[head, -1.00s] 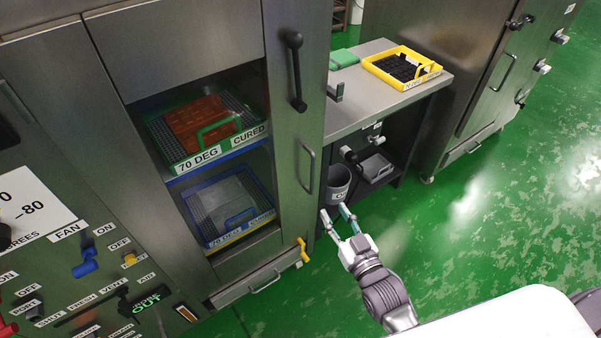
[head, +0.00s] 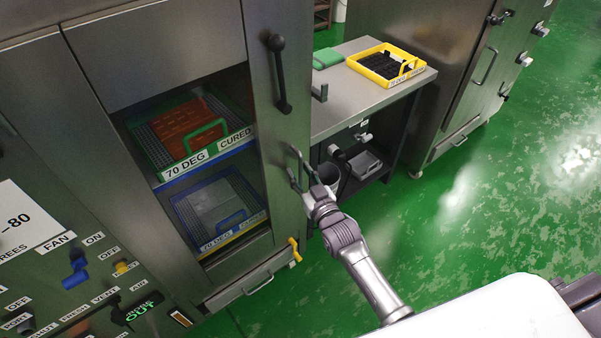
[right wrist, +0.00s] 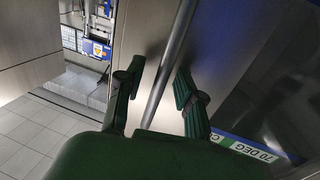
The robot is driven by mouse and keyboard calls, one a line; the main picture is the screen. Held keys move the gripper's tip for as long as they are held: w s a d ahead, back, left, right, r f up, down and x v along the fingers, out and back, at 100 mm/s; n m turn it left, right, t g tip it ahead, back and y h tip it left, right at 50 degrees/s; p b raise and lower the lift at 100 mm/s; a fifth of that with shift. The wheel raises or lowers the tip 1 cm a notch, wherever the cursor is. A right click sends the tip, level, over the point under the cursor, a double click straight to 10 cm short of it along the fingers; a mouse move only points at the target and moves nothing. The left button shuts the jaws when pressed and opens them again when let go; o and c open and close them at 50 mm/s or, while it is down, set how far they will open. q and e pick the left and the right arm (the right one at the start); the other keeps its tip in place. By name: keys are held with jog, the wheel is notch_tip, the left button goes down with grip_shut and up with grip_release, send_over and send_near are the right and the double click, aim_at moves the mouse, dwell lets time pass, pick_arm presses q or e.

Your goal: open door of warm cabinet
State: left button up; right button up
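The warm cabinet is the steel unit at left with a tall door (head: 268,125). Through its window show a green tray (head: 160,152) marked 70 DEG CURED and a blue tray (head: 190,228) below it. A black lever (head: 278,75) is high on the door's right strip. A slim vertical bar handle is lower down. My right gripper (head: 298,170) is at this handle, which is mostly hidden there. In the right wrist view the handle bar (right wrist: 170,60) runs between the two spread fingers, with gaps beside it. My left gripper is not in view.
A steel bench (head: 345,105) with a yellow tray (head: 388,82) stands right of the cabinet. A yellow latch (head: 294,247) is low on the cabinet. Green floor at right is clear.

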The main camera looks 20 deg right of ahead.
grip_shut()
dwell(0.4)
